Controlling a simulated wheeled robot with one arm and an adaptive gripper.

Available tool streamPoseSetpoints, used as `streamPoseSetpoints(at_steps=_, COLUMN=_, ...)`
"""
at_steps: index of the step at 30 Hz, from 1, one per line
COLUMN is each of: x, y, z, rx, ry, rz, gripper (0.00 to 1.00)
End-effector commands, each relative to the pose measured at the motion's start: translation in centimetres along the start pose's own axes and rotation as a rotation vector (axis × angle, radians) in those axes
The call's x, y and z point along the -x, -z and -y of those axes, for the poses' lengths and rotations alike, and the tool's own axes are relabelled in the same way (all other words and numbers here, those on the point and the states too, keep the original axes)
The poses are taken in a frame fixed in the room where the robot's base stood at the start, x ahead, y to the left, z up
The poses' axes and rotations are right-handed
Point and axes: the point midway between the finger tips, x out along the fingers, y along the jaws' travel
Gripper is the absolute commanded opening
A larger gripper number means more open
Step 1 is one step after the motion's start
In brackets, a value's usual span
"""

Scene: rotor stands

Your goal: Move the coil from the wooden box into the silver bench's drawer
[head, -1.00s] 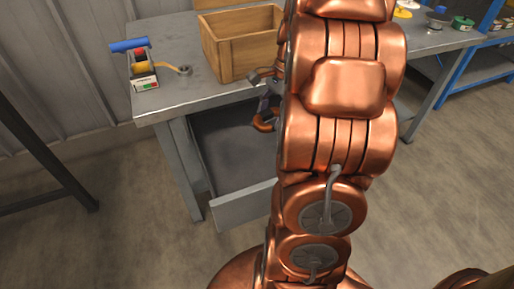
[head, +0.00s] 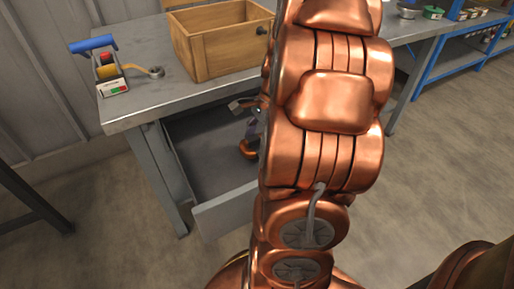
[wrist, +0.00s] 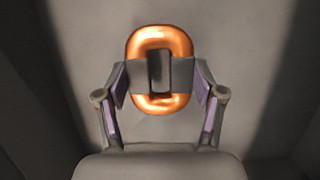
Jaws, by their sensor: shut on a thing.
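The orange copper coil (wrist: 160,103) shows in the wrist view between the fingers of my gripper (wrist: 160,76), which is shut on it. In the head view the coil (head: 247,150) is partly hidden by my copper arm, and my gripper (head: 252,118) shows just above it. The coil is inside the outline of the open drawer (head: 228,212) of the silver bench (head: 135,112). I cannot tell if it touches the drawer floor. The wooden box (head: 205,50) stands on the bench top, with its right end behind my arm.
A blue-framed shelf (head: 440,75) stands at the right. The drawer's left part looks empty. Bare floor lies in front.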

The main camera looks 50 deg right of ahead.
Motion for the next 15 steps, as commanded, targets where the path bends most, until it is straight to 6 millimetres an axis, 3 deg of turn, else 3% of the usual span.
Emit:
streamPoseSetpoints(at_steps=5, x=-2.4, y=0.6, z=-0.1, rx=0.0, ry=-0.003, rz=0.003, gripper=0.17)
streamPoseSetpoints(at_steps=15, x=-2.5, y=0.7, z=0.0, rx=0.0, ry=0.0, rz=0.0, gripper=0.17)
